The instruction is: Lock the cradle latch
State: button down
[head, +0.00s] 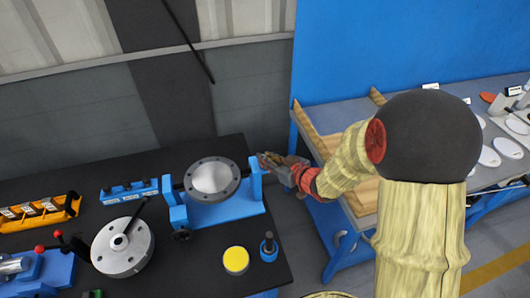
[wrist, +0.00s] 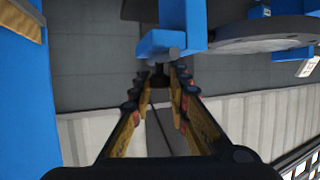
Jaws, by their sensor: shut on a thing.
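The blue cradle (head: 226,208) stands on the black table and holds the grey flanged shell (head: 231,166) with its pale dome up. My gripper (head: 268,161) is at the outer side of the cradle's right post (head: 256,184). In the wrist view, my gripper (wrist: 158,82) has its fingertips closed around a small dark knob (wrist: 158,70), just below the blue cradle block (wrist: 160,42). I take this knob for the cradle latch, but its locked or unlocked position cannot be told. The shell's flange (wrist: 255,44) lies to the right there.
A round grey fixture (head: 122,258), a yellow-topped disc (head: 236,258), a blue-based peg (head: 268,248), a blue rack (head: 130,191) and an orange tray (head: 40,211) share the table. A blue-framed bench (head: 345,240) stands close on the right, past a gap.

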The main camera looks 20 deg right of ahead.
jog(key=shift+f, duration=0.1)
jog(key=c, duration=1.7)
grip_release()
jog(key=shift+s, duration=0.1)
jog(key=shift+s, duration=0.1)
jog(key=v, duration=1.2)
